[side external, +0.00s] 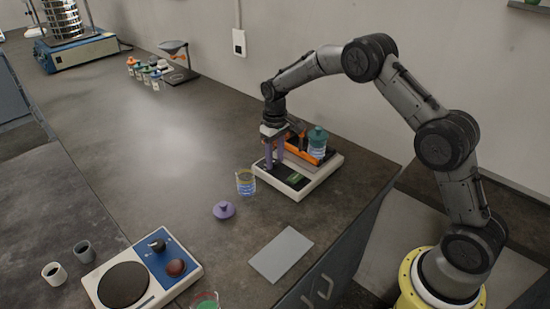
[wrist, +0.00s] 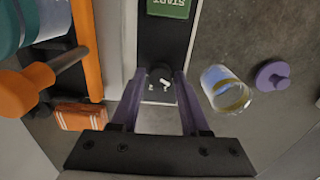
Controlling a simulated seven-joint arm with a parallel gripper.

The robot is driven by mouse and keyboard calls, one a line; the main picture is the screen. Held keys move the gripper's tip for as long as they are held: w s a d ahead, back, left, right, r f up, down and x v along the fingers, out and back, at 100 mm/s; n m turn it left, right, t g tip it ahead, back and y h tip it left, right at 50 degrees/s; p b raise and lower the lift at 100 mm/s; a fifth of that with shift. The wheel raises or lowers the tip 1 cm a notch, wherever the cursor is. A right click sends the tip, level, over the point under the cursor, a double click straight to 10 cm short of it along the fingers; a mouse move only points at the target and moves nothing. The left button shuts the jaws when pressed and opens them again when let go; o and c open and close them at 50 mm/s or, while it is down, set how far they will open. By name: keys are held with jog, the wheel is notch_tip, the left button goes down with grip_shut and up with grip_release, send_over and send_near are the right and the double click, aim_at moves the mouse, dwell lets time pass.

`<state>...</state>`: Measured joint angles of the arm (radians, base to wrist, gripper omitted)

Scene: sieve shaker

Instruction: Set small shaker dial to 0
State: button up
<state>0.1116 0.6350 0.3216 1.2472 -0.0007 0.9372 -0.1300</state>
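The small shaker (side external: 320,180) is a low white unit at the right of the bench, with an orange holder (side external: 300,147) and a teal-lidded jar (side external: 317,143) on it. Its dark front panel carries a green START button (wrist: 168,7) and a small black dial (wrist: 160,76) with white marks beside it. My gripper (side external: 274,166) points down over this panel. In the wrist view its purple fingers (wrist: 158,80) stand apart, one on each side of the dial, with gaps visible. I cannot tell the dial's setting. In the side view the gripper hides the dial.
A glass beaker (side external: 246,182) and a purple lid (side external: 224,210) stand close to the shaker. A grey plate (side external: 281,254) lies in front. A white-and-blue device (side external: 160,250) is front left. A large sieve shaker (side external: 75,50) stands far back. The bench middle is clear.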

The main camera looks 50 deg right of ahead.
aim_at(275, 161)
jog(key=shift+o, duration=1.3)
notch_tip(275, 161, up, 14)
jog(key=shift+f, duration=0.1)
